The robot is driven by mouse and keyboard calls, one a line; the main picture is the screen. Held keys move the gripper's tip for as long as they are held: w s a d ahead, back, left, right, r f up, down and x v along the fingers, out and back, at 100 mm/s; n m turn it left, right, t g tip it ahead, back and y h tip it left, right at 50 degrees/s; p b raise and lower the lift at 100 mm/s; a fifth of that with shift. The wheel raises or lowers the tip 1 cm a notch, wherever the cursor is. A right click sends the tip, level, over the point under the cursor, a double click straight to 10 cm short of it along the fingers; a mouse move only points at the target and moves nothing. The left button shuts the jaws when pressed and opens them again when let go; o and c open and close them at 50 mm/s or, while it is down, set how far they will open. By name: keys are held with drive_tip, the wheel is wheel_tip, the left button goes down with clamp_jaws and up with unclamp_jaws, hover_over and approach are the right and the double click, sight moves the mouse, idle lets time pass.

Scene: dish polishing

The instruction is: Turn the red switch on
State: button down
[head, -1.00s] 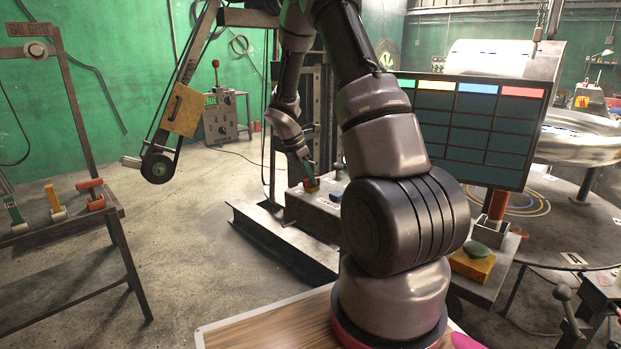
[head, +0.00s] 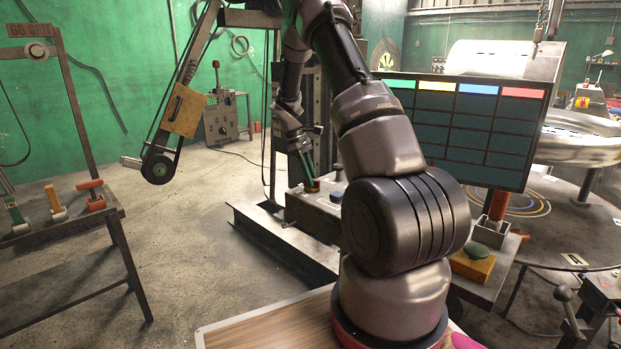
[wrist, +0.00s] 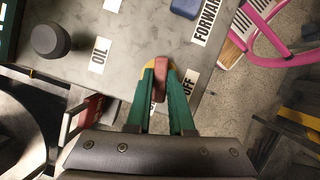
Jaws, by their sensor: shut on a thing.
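The red switch (wrist: 160,78) is a short red lever on a yellow round base. It sits on a grey control panel (wrist: 125,30) in the wrist view. My gripper (wrist: 158,85) has green fingers, one on each side of the red lever, and is shut on it. A label reading OFF (wrist: 188,82) lies just right of the switch, partly covered by a finger. In the head view my gripper (head: 309,182) is at the panel's (head: 318,210) back left, and the switch is mostly hidden by the fingers.
A black knob (wrist: 50,40) stands by the OIL label, and a blue switch (wrist: 185,8) by the FORWARD label. A dark screen (head: 470,135) with coloured headers stands right of my arm. A bench (head: 60,250) with several levers is at left.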

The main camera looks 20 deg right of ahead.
drive_tip(key=shift+m+y, duration=0.5)
drive_tip(key=shift+m, duration=0.8)
drive_tip(key=shift+m+g, duration=0.3)
drive_tip(key=c, duration=0.8)
unclamp_jaws()
drive_tip(key=v, duration=1.1)
drive_tip(key=shift+d, duration=0.15)
